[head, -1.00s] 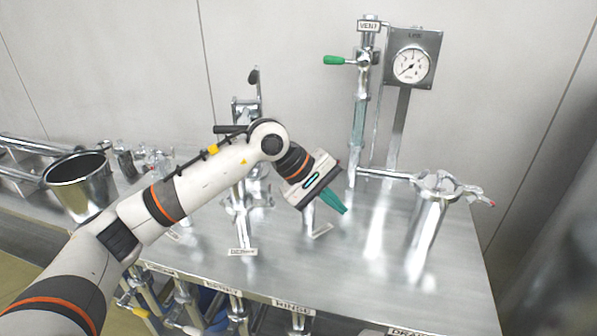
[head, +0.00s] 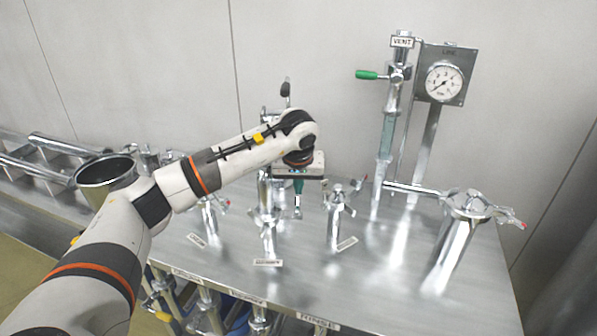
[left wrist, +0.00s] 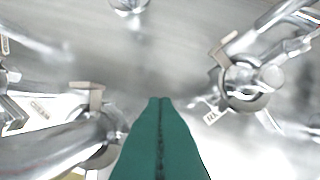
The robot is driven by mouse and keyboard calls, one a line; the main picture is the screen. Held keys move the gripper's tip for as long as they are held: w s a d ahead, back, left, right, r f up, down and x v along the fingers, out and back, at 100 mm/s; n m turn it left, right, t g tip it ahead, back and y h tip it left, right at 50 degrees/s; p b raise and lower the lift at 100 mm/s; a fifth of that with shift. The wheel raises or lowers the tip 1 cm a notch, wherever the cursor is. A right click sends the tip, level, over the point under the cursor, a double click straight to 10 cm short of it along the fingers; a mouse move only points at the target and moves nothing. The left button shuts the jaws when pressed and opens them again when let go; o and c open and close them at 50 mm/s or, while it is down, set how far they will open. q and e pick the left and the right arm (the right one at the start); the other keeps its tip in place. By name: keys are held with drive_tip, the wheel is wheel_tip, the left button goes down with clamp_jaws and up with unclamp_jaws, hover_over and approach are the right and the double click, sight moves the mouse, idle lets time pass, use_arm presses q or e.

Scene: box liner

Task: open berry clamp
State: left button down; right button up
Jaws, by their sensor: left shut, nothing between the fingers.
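My left gripper (head: 298,214) is shut and empty, its green fingers pointing down above the steel table. It hangs between two clamped steel ports. The middle port (head: 267,220) stands just left of the fingers, with a small label plate (head: 268,262) in front that is too blurred to read surely. The right port (head: 336,218) carries a clamp and has its own plate. A third port (head: 209,216) stands further left. I cannot tell surely which clamp is the berry one. In the left wrist view the shut fingers (left wrist: 160,100) lie between a port at left and a clamp (left wrist: 243,85) at right.
A vent pipe with a green handle (head: 367,75) and a gauge (head: 444,82) rise at the back right. A capped steel vessel (head: 455,235) stands right, an open steel pot (head: 106,170) left. Bare table (head: 400,285) lies at the front right.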

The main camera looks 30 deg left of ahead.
use_arm(q)
drive_tip(key=shift+w+a+f, duration=0.1)
drive_tip(key=shift+w+f, duration=0.1)
drive_tip(key=shift+f, duration=0.45)
use_arm(e)
drive_tip(key=shift+r, duration=0.15)
drive_tip(key=shift+a, duration=0.3)
